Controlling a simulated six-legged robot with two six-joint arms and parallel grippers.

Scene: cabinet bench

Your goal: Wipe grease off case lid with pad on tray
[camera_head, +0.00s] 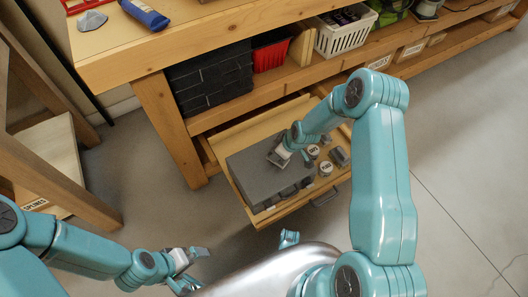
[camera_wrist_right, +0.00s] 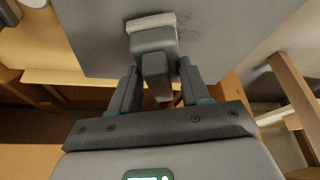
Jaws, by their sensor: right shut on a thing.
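A grey case lid (camera_head: 246,168) lies in the pulled-out wooden drawer (camera_head: 262,213); it also fills the top of the right wrist view (camera_wrist_right: 92,38). My right gripper (camera_head: 280,156) is over the lid, shut on the grey handle of a pad (camera_wrist_right: 153,42). The pad's pale edge lies at the lid surface; whether it presses on it I cannot tell. A dark grease smear (camera_wrist_right: 208,20) shows on the lid just right of the pad. My left gripper (camera_head: 192,268) is open and empty, low at the front, away from the drawer. I cannot make out a tray.
Small labelled jars (camera_head: 325,168) stand in the drawer right of the case. The workbench top (camera_head: 180,40) is above and behind, with a blue tube (camera_head: 146,14) on it. A black box (camera_head: 210,80) and a white basket (camera_head: 345,33) sit on the shelf. The floor at right is clear.

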